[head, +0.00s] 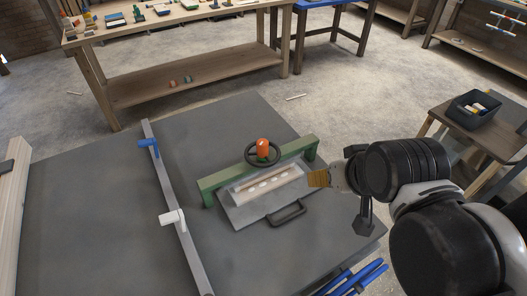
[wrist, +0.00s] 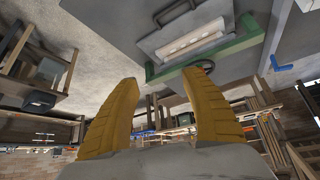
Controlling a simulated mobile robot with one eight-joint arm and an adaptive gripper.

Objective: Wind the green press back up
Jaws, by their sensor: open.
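The green press (head: 220,180) stands on the dark grey worktop as a low green frame. A black handwheel (head: 249,158) with an orange-red knob sits on top of its crossbar. A grey metal tray (head: 238,215) with a handle holds a pale block with several light spots, in front of the crossbar. My gripper (head: 314,179) is to the right of the press, apart from the wheel. In the wrist view its two yellow fingers are spread and empty (wrist: 160,78). How far the press is wound is unclear.
A grey rail (head: 165,190) with a blue handle (head: 148,143) and a white handle (head: 172,217) crosses the worktop left of the press. Blue-handled tools (head: 360,280) lie at the front edge. A dark bin (head: 472,110) stands on the right-hand table. The worktop behind the press is clear.

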